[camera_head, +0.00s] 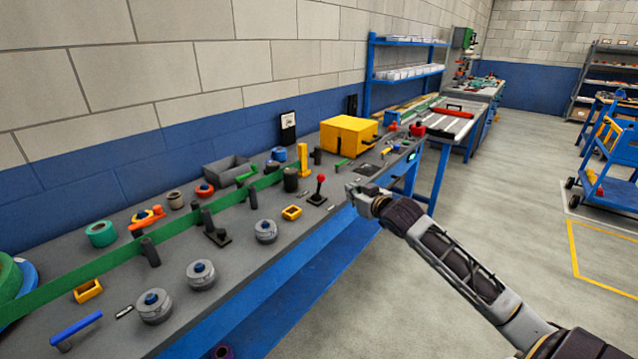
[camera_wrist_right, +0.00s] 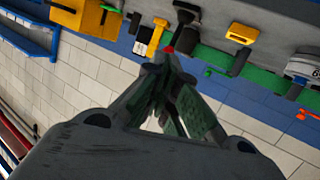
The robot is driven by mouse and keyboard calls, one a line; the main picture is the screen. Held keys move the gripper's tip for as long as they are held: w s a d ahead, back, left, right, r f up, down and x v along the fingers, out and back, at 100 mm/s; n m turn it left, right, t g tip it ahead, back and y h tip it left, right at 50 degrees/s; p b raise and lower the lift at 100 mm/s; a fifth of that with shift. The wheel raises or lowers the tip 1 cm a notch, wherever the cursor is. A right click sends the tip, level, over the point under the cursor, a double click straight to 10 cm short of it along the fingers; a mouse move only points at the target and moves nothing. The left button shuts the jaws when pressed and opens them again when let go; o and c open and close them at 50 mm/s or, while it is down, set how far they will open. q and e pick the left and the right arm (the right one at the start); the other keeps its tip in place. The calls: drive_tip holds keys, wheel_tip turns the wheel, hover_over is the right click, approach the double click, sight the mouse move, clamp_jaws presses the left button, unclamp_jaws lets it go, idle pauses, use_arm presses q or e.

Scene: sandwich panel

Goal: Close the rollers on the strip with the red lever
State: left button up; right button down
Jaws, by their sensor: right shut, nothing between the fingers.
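The red lever (camera_head: 320,179) has a red ball knob on a dark stem and stands upright on a dark base on the bench. In the wrist view the red knob (camera_wrist_right: 168,50) shows just beyond my fingertips. My right gripper (camera_head: 353,193) is shut and empty, to the right of the lever; I see no contact. Its fingers meet in the wrist view (camera_wrist_right: 171,58). The green strip (camera_head: 120,268) runs along the bench on edge. Dark upright rollers stand beside it, among them one roller (camera_head: 150,252) and another (camera_head: 253,197). My left gripper is out of view.
A yellow box (camera_head: 348,136) stands behind the lever to the right. A blue-handled lever (camera_head: 77,325) is at the near left.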

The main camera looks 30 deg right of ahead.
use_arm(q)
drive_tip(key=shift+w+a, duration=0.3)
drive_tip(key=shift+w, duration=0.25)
use_arm(e)
drive_tip(key=shift+a+r+t, duration=0.3)
drive_tip(key=shift+a+r, duration=0.85)
drive_tip(key=shift+r, duration=0.1)
drive_tip(key=shift+w, duration=0.2)
drive_tip(key=b, duration=0.2)
approach(321, 175)
drive_tip(key=shift+r+x, duration=0.55)
drive_tip(key=shift+x, duration=2.2)
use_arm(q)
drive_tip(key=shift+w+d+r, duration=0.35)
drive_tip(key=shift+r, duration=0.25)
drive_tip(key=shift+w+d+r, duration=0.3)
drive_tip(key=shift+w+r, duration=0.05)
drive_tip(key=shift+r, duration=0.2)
use_arm(e)
drive_tip(key=shift+w+f, duration=0.4)
drive_tip(key=shift+f, duration=0.15)
